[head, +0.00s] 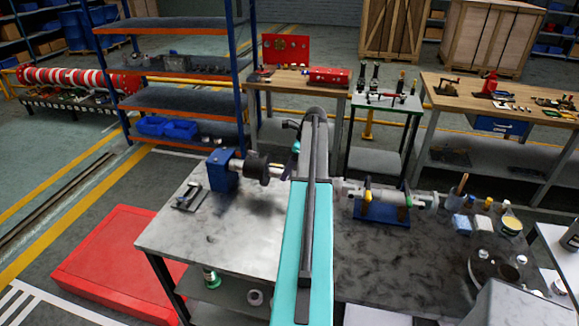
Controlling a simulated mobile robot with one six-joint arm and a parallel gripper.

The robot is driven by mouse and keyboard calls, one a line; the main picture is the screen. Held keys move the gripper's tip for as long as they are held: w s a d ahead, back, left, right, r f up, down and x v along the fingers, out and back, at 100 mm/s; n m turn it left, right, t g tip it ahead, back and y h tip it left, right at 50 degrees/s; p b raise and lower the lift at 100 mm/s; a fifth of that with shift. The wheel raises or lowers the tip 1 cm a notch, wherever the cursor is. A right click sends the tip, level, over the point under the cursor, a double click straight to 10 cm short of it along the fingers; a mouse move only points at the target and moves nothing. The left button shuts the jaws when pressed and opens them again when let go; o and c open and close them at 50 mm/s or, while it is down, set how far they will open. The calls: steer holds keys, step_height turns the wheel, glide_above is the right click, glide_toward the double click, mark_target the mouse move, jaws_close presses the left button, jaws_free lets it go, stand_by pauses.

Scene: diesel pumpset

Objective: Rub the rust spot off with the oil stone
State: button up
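My teal and dark grey arm (310,225) reaches up over the middle of the grey workbench (166,242) and hides part of it. My gripper is hidden behind the arm, so its fingers do not show. Behind the arm lies a shaft assembly, with a blue block (222,172), a dark round collar (257,168) and a grey metal housing (420,200) on a blue cradle (382,212). I cannot make out the rust spot. I cannot pick out the oil stone; a small tool on a dark plate (188,198) lies at the bench's left.
Bottles, a tin (511,226) and a brush pot (458,196) stand at the bench's right, behind a dark round plate (497,264). A red platform (118,262) lies on the floor at left. Bare bench top shows front left.

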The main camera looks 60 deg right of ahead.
steer(key=shift+w+d, duration=0.1)
steer(key=shift+d, duration=0.05)
steer(key=shift+w+d, duration=0.15)
steer(key=shift+d, duration=0.4)
steer(key=shift+w+d, duration=0.15)
steer(key=shift+d, duration=0.35)
steer(key=shift+s+a+f, duration=0.1)
steer(key=shift+a, duration=0.05)
steer(key=shift+s+a, duration=0.15)
steer(key=shift+a, duration=0.4)
steer(key=shift+s+a, duration=0.15)
steer(key=shift+a, duration=0.35)
steer(key=shift+d, duration=0.15)
steer(key=shift+w+d, duration=0.2)
steer(key=shift+d, duration=0.35)
steer(key=shift+w+d, duration=0.15)
steer(key=shift+d, duration=0.35)
steer(key=shift+a, duration=0.1)
steer(key=shift+s+a, duration=0.2)
steer(key=shift+a, duration=0.35)
steer(key=shift+s+a, duration=0.15)
steer(key=shift+a, duration=0.4)
steer(key=shift+d, duration=0.1)
